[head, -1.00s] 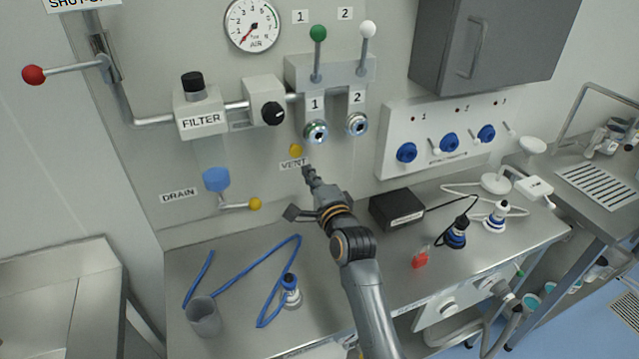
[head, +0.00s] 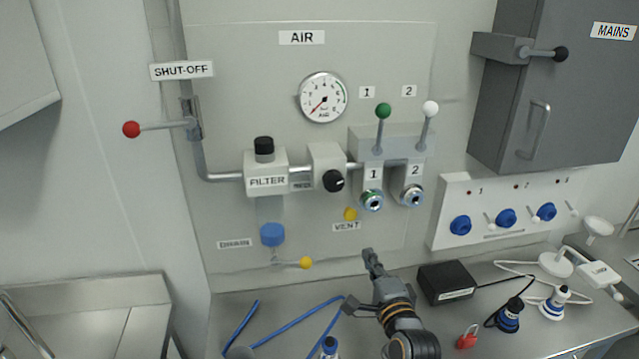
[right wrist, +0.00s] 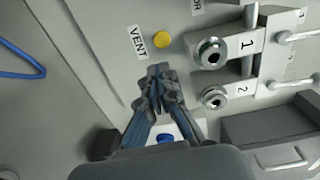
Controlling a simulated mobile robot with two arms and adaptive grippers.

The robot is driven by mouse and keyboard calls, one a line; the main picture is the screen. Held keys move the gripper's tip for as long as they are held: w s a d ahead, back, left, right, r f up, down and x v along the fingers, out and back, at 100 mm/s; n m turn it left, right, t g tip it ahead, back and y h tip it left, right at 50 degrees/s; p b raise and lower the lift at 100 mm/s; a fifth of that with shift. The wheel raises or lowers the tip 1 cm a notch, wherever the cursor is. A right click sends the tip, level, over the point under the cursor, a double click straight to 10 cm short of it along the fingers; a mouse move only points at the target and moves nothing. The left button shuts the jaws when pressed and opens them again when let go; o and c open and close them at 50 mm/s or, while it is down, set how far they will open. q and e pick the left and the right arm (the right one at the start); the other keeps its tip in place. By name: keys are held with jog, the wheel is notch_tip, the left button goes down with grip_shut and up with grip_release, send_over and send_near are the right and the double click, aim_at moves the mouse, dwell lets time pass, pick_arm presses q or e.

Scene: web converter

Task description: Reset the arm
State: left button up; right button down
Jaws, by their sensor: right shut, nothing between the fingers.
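My right gripper (head: 370,258) is shut and empty. It points up at the wall panel, a little below and right of the yellow VENT button (head: 350,214). In the right wrist view its fingertips (right wrist: 161,72) are together, and the VENT button (right wrist: 162,40) lies just beyond them, with a gap that I cannot judge. The two round ports, port 1 (head: 372,200) and port 2 (head: 412,195), are above and to the right of the gripper. My left gripper does not show.
A black box (head: 446,282) stands on the bench close to the right of my gripper. A blue hose (head: 300,334) lies to its left. A red padlock (head: 467,337) and blue connectors are on the right. A grey MAINS cabinet (head: 560,100) hangs at upper right.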

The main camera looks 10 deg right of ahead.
jog(key=s+a+f+n+g+y, duration=0.1)
jog(key=s+f+n+g, duration=0.6)
jog(key=s+f+n, duration=0.45)
jog(key=s+d+f+n+g+h, duration=0.1)
jog(key=s+f+n+g, duration=0.25)
jog(key=s, duration=0.75)
jog(key=s+d+f+n+g, duration=0.1)
jog(key=s+f+n+g, duration=0.25)
jog(key=s, duration=0.85)
notch_tip(320, 180, down, 29)
jog(key=g+b, duration=0.1)
jog(key=b, duration=0.5)
pick_arm(q)
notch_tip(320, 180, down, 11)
jog(key=b, duration=0.4)
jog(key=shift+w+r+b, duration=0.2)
jog(key=shift+b, duration=0.1)
pick_arm(e)
jog(key=s+d+f+g, duration=0.1)
jog(key=s+f, duration=0.8)
jog(key=f, duration=0.2)
jog(key=s+d+f+n, duration=0.1)
jog(key=s+d+f, duration=0.1)
jog(key=s+f, duration=0.7)
notch_tip(320, 180, down, 3)
jog(key=shift+f+g+h, duration=0.1)
jog(key=shift+g+h, duration=0.2)
jog(key=shift+g, duration=0.1)
